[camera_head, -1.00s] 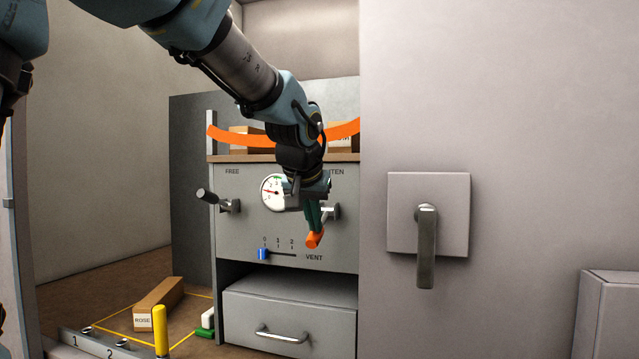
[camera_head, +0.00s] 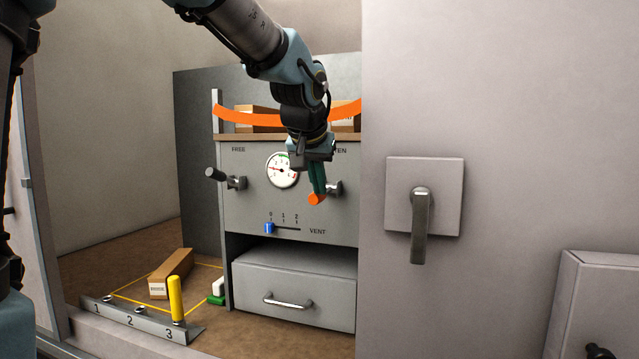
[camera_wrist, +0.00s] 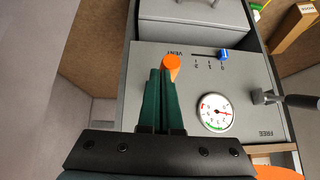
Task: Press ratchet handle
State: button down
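The ratchet handle is on the right of the grey panel (camera_head: 250,205), beside a partly covered label ending in "TEN". Its orange end (camera_head: 317,199) sticks out toward me, low and left of its hub (camera_head: 335,187). My gripper (camera_head: 317,188) points down at it. In the wrist view, the dark green fingers (camera_wrist: 161,75) are close together, with tips at the orange end (camera_wrist: 171,62). They look shut and seem to touch it; the exact contact is hidden. A round gauge (camera_head: 282,170) has its red needle pointing left.
A black-gripped lever (camera_head: 215,174) is by FREE on the left. A blue slider (camera_head: 269,228) stands at 0 on the VENT scale. A drawer (camera_head: 290,285) is below. An orange band (camera_head: 235,116) crosses above. A wall with a lever handle (camera_head: 421,225) stands right.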

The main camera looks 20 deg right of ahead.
jog(key=s+a+f+v, duration=0.1)
jog(key=v, duration=0.8)
jog(key=shift+b, duration=0.45)
jog(key=shift+s+a, duration=0.15)
